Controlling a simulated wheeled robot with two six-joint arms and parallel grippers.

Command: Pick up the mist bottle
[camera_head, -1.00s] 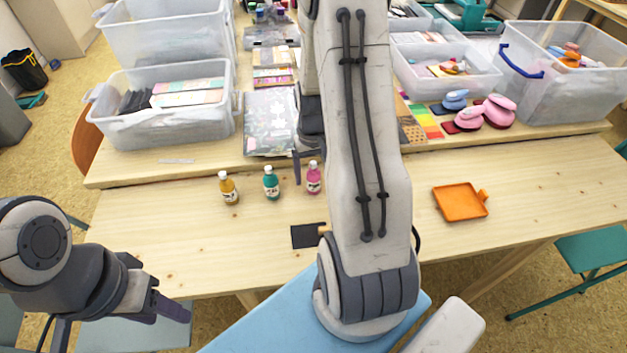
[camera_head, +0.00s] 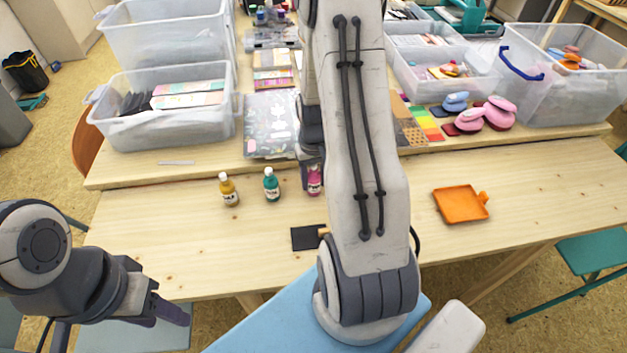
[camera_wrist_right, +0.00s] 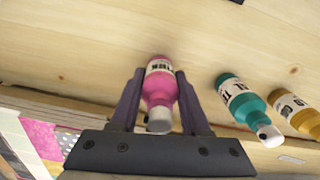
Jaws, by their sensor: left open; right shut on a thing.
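Three small bottles with white caps stand on the wooden table: yellow (camera_head: 228,190), teal (camera_head: 271,185) and pink (camera_head: 314,187). In the right wrist view, the pink bottle (camera_wrist_right: 160,88) lies between the fingers of my right gripper (camera_wrist_right: 160,75), which is shut on it. Its label is only partly readable. The teal bottle (camera_wrist_right: 240,101) and yellow bottle (camera_wrist_right: 296,114) stand beside it, outside the fingers. In the head view my right arm partly covers the pink bottle. My left gripper (camera_head: 165,312) is open and empty at the lower left, off the table's front edge.
A black pad (camera_head: 305,238) lies in front of the bottles, partly hidden by my right arm. An orange tray (camera_head: 460,204) lies to the right. Clear bins (camera_head: 165,125), a patterned sheet (camera_head: 270,125) and pink stampers (camera_head: 497,112) stand on the raised back shelf. The table's left part is clear.

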